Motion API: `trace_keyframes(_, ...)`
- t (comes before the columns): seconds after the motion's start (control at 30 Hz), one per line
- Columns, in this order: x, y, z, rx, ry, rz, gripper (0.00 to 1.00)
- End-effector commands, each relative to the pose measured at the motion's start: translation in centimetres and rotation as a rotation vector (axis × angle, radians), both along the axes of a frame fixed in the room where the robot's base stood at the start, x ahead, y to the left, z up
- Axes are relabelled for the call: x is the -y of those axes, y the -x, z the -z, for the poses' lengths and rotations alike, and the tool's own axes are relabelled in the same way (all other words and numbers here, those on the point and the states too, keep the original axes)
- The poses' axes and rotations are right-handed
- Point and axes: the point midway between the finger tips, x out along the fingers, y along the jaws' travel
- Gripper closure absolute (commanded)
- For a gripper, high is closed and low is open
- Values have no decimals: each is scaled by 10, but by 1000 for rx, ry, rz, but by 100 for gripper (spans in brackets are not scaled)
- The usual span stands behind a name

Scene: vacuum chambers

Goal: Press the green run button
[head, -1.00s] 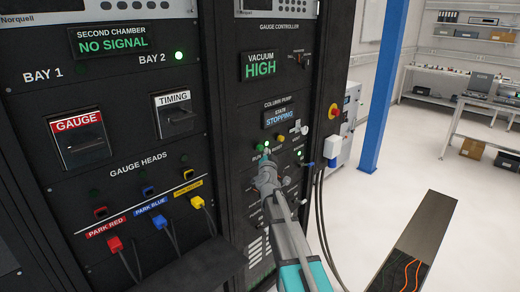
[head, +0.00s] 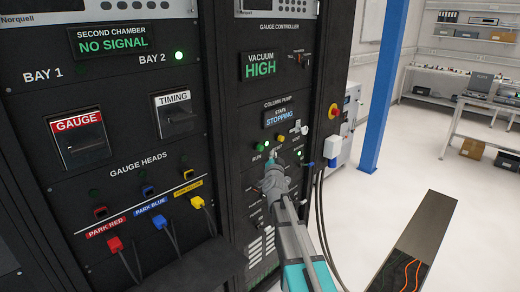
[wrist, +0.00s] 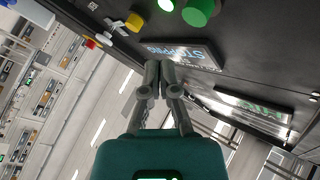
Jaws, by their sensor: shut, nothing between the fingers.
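The green run button (head: 260,147) is on the column pump panel, with the RUN label below it. It also shows large at the top of the wrist view (wrist: 200,11). My gripper (head: 273,157) is shut and empty, just right of and a little below the button in the head view. In the wrist view the closed fingertips (wrist: 159,66) appear over the panel near the STOPPING display (wrist: 172,52), apart from the button. The pump state display (head: 279,116) reads STOPPING. Contact with the panel cannot be told.
A yellow knob (head: 282,139) and other small controls sit close to the button. A red emergency knob (head: 333,111) sticks out at the rack's right side. Cables hang below it. Plugged gauge-head connectors (head: 197,202) are on the left rack. Open floor lies to the right.

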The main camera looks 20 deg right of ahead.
Motion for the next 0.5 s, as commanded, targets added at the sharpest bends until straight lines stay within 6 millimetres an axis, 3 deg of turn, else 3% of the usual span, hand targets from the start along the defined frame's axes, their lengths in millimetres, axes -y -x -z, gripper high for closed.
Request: trace_keyframes(0.5, 14, 25, 0, -1, 0, -1, 100)
